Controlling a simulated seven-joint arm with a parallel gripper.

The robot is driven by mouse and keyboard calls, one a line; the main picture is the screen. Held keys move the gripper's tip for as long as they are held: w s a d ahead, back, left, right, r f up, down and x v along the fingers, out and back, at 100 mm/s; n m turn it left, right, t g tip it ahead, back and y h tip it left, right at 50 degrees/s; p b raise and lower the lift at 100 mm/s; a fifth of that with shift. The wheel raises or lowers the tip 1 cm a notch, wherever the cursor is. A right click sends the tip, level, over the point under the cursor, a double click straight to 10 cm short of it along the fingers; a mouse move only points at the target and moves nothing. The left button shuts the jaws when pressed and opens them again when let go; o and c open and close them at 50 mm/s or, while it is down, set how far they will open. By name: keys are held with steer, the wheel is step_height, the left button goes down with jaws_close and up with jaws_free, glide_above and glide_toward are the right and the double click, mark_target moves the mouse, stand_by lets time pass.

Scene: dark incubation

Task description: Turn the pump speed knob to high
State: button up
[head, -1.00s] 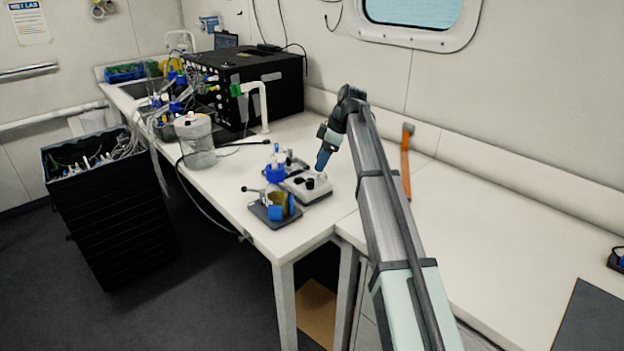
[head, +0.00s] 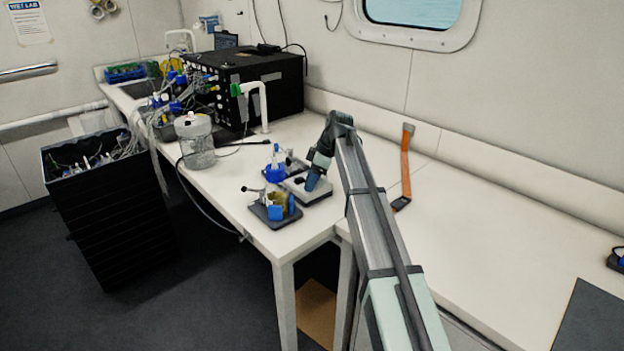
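A small pale box with dark controls on top, which looks like the pump unit (head: 318,194), sits on the white bench in the head view. My gripper (head: 312,183) points down at the top of this box, close over it or touching it; I cannot tell which. The gripper covers most of the box's top, so the speed knob and its setting are hidden or too small to make out. The fingers are too small and dark to show whether they are open or shut.
A blue-capped bottle on a dark stand (head: 272,212) is just left of the box. A large jar (head: 194,140), a black case (head: 255,90) and a white bent pipe (head: 262,105) stand further back. An orange-handled tool (head: 405,165) lies right of my arm. The right bench is mostly clear.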

jaws_close()
steer(key=shift+s+m, duration=0.1)
steer(key=shift+m, duration=0.3)
steer(key=m+t, duration=0.1)
steer(key=m, duration=0.3)
steer(key=shift+s+t, duration=0.1)
steer(key=shift+t, duration=0.3)
steer(key=m+t, duration=0.1)
steer(key=m, duration=0.1)
steer(key=m+h, duration=0.1)
steer(key=m, duration=0.2)
steer(key=shift+s+a+t+h, duration=0.1)
steer(key=shift+t+h, duration=0.2)
steer(key=shift+t, duration=0.1)
steer(key=m+h, duration=0.1)
steer(key=m, duration=0.2)
steer(key=m+h, duration=0.1)
steer(key=m, duration=0.1)
steer(key=shift+a+m+t, duration=0.15)
steer(key=shift+m+t, duration=0.25)
steer(key=m+h, duration=0.2)
steer(key=m, duration=0.3)
steer(key=shift+a, duration=0.15)
steer(key=shift+m, duration=0.3)
